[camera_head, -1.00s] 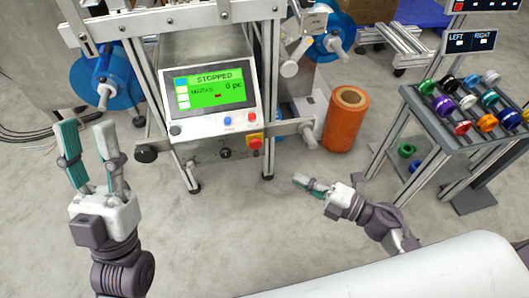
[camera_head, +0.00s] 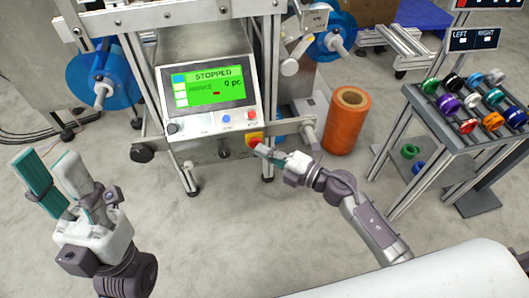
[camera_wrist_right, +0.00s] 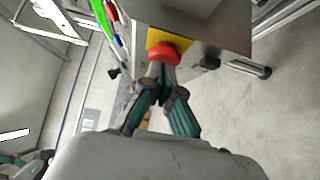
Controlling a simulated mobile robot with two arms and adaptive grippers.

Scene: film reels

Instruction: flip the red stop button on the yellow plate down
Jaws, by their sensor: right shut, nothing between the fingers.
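The red stop button (camera_head: 255,142) sits on a small yellow plate (camera_head: 259,134) at the lower right corner of the machine's control panel. In the right wrist view the red button (camera_wrist_right: 163,54) stands on the yellow plate (camera_wrist_right: 178,38), just beyond my right fingers. My right gripper (camera_head: 265,150) is shut and empty, its tips at the button's lower side; I cannot tell whether they touch it. My left gripper (camera_head: 48,170) is open and empty, away from the panel at the left.
The panel screen (camera_head: 206,88) is green and reads STOPPED. An orange roll (camera_head: 347,120) stands on the floor right of the machine. A rack (camera_head: 462,125) with several coloured reels stands at the right. The floor before the machine is clear.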

